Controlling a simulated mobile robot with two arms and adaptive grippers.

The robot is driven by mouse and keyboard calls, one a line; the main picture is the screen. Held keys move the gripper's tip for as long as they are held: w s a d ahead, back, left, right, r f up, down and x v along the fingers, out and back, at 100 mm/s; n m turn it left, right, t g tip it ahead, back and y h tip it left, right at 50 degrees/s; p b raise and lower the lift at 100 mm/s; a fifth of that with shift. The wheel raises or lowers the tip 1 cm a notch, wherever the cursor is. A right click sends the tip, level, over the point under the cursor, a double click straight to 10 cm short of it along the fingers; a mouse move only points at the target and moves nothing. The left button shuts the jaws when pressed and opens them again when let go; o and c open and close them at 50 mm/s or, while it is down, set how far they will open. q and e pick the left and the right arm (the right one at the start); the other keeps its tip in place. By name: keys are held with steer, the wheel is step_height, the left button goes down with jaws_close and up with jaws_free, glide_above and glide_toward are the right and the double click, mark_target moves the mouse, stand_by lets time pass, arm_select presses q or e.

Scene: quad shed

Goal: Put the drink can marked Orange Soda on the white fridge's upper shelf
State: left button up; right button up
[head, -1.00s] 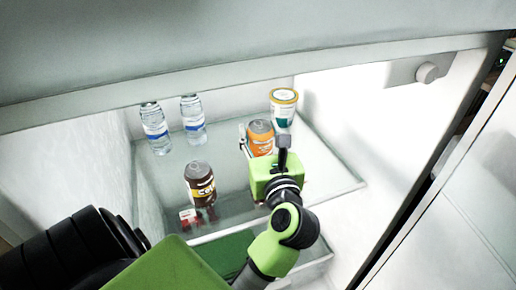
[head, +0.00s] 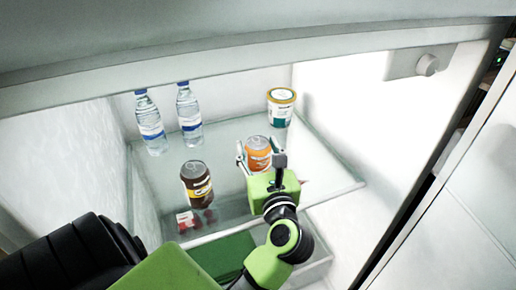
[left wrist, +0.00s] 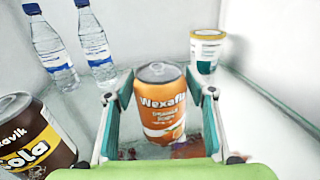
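The orange drink can (head: 258,153) stands upright on the glass upper shelf (head: 325,180) of the white fridge. Its brand reads "Wexafiz" in the left wrist view (left wrist: 160,102); the smaller text is hard to read. My left gripper (head: 261,158) reaches in from the front, one finger on each side of the can. In the left wrist view the fingers (left wrist: 162,115) are spread, with gaps between them and the can. The can's lowest part is partly hidden by my gripper. My right gripper is not in view.
A brown cola can (head: 197,184) stands left of my gripper near the shelf's front. Two water bottles (head: 151,126) (head: 189,116) stand at the back left, and a white tub (head: 281,108) at the back right. Red items show beneath the glass. The shelf's right side is clear.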

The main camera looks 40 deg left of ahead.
arm_select(q)
steer(key=shift+o, duration=0.3)
steer(key=shift+r, duration=0.15)
steer(key=shift+v, duration=1.05)
steer(key=v, duration=0.4)
steer(key=shift+d, duration=0.1)
steer(key=shift+s+d, duration=0.25)
steer(key=shift+s, duration=0.05)
steer(key=shift+s+d, duration=0.1)
steer(key=shift+d, duration=0.1)
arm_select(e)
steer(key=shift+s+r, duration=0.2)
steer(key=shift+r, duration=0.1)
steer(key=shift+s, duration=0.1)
